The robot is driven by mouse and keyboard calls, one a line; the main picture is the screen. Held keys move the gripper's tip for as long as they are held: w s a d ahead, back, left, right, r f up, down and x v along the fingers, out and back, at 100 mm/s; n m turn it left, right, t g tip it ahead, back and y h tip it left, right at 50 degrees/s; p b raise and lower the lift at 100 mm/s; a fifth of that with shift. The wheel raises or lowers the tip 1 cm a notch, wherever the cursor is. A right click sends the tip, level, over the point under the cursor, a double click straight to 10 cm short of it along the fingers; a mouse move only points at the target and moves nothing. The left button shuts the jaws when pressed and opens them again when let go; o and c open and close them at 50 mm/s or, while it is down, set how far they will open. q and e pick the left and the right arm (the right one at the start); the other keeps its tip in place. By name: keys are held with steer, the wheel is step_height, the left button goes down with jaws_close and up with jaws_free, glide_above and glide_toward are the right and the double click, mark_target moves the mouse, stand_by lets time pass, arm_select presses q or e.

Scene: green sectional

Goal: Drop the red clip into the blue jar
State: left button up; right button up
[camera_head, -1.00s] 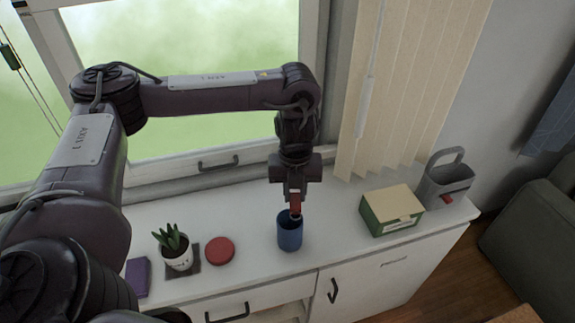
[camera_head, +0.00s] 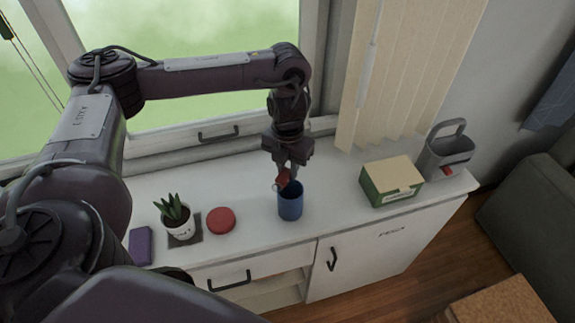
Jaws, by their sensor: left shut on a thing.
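The blue jar (camera_head: 291,204) stands upright on the white cabinet top, its open mouth facing up. My left gripper (camera_head: 284,177) points down just above the jar's back left rim. It is shut on the red clip (camera_head: 282,182), which shows as a small red piece with a pale ring at its lower left. The clip overlaps the jar's left rim in the picture; I cannot tell whether it touches the rim. My right gripper is not in view.
On the white cabinet (camera_head: 335,195), a red round lid (camera_head: 221,220), a potted plant (camera_head: 176,218) and a purple book (camera_head: 140,246) are left of the jar. A green box (camera_head: 391,184) and a grey caddy (camera_head: 446,152) stand right. A window and blinds are behind.

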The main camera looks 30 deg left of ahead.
mark_target(288, 170)
arm_select(q)
steer(key=shift+f, duration=0.3)
steer(key=o, duration=1)
steer(key=shift+o, duration=0.2)
steer(key=shift+r+p, duration=0.8)
steer(key=shift+r, duration=3.15)
